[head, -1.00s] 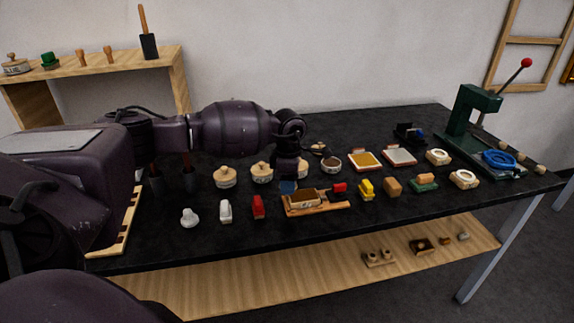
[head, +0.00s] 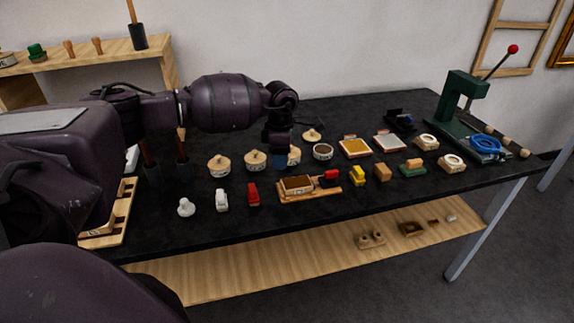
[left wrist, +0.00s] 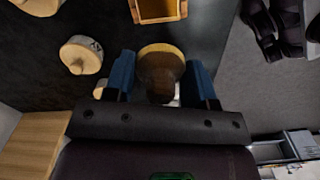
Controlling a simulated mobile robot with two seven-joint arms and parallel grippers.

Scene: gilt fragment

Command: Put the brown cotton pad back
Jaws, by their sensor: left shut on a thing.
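My left gripper (head: 280,160) points down over the middle of the table, beside a lidded round jar (head: 294,156) partly hidden behind it. In the left wrist view its blue fingers (left wrist: 160,82) are shut on a round brown thing with a tan rim, which I take for the brown cotton pad (left wrist: 160,74). In the head view the gripper hides it. An open round jar (head: 322,152) with dark contents stands just right of the gripper, with a lid (head: 312,136) behind it. My right gripper is not in view.
Lidded jars (head: 218,166) stand to the left; small coloured blocks (head: 358,175) and flat pads (head: 355,148) to the right. A green press (head: 463,100) stands at the far right.

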